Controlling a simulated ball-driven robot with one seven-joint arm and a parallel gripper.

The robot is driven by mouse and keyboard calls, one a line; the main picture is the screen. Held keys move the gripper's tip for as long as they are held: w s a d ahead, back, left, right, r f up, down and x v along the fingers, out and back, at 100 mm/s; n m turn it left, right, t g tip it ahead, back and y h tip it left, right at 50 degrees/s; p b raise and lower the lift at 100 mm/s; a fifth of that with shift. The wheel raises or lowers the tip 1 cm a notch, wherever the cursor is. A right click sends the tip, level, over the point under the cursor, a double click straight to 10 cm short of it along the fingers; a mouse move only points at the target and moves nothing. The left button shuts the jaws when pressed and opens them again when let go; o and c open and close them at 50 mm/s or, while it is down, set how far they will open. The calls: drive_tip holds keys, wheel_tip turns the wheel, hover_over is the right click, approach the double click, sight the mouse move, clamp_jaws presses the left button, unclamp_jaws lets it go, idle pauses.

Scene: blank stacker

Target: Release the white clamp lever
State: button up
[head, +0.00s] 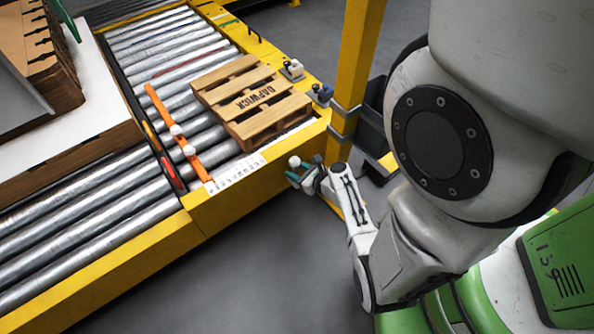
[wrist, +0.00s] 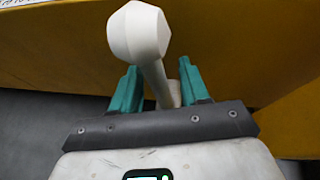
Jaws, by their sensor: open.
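The white clamp lever (wrist: 138,32) stands out in the wrist view, with a large rounded knob on a slim shaft. It tilts up and left in front of the yellow frame. In the head view its white knob (head: 295,161) shows at the front yellow edge of the conveyor. My gripper (wrist: 158,75) is open, with one teal finger on each side of the shaft, below the knob. I cannot tell whether either finger touches it. The gripper also shows in the head view (head: 305,172), beside the knob. The lever's lower end is partly hidden.
A wooden pallet (head: 252,100) lies on the roller conveyor (head: 70,215). An orange bar (head: 178,136) with white knobs crosses the rollers. A yellow post (head: 357,60) stands close right of my gripper, with a dark bin (head: 373,118) behind. Grey floor (head: 235,270) is clear in front.

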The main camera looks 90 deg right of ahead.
drive_tip(key=p+v, duration=0.3)
drive_tip(key=v, duration=0.7)
drive_tip(key=shift+s+a+r+p, duration=0.15)
drive_tip(key=shift+s+a+p, duration=0.1)
drive_tip(key=shift+s+p, duration=0.1)
drive_tip(key=w+a+r+n+y, duration=0.3)
drive_tip(key=w+a+n+y, duration=0.75)
drive_tip(key=n, duration=0.65)
drive_tip(key=w+a+r+n+g, duration=0.25)
drive_tip(key=a+n, duration=0.25)
drive_tip(key=n, duration=0.4)
drive_tip(key=w+a+r+n+g, duration=0.2)
drive_tip(key=a+r+n+g, duration=0.15)
drive_tip(key=a+n, duration=0.35)
wheel_tip(320, 180, up, 34)
drive_tip(key=s+a+n+g+h+p, duration=0.1)
drive_tip(key=n+p, duration=0.8)
drive_tip(key=p, duration=1.8)
drive_tip(key=shift+s+a+f+n+g+h, duration=0.25)
drive_tip(key=shift+s+n+g+h, duration=0.25)
drive_tip(key=shift+g, duration=0.6)
